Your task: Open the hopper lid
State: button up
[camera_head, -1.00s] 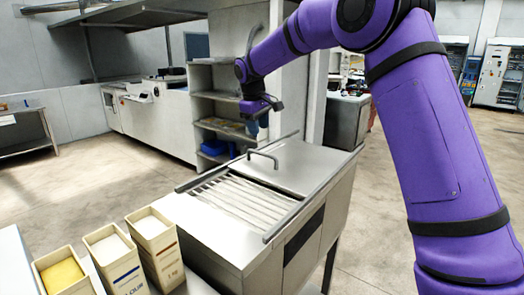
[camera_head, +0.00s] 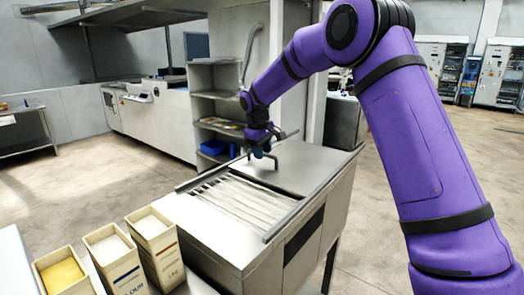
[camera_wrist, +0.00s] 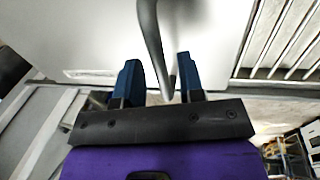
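The hopper lid (camera_head: 310,165) is a flat grey metal panel on top of the sheeter. It lies flat, covering the far right part, beside an open grate of bars (camera_head: 245,200). A bent bar handle (camera_wrist: 151,38) rises from the lid; in the head view my gripper partly hides it. My gripper (camera_head: 262,152) is at the handle, pointing down. In the wrist view its two dark blue fingers (camera_wrist: 160,78) are apart. The handle's bar runs between them, with gaps visible on both sides.
Three bins of ingredients (camera_head: 115,258) stand at the front left, beside the sheeter. A shelf unit (camera_head: 215,110) with a blue box stands behind the machine. A long rail (camera_head: 215,172) edges the grate. The floor at the left is clear.

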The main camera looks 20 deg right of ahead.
grip_shut()
send_over(278, 156)
jog(key=shift+r, duration=0.1)
jog(key=shift+o, duration=0.9)
grip_release()
notch_tip(278, 156, up, 10)
jog(key=s+a, duration=0.1)
jog(key=shift+a+r, duration=0.25)
jog(key=shift+a, duration=0.1)
jog(key=shift+s, duration=0.15)
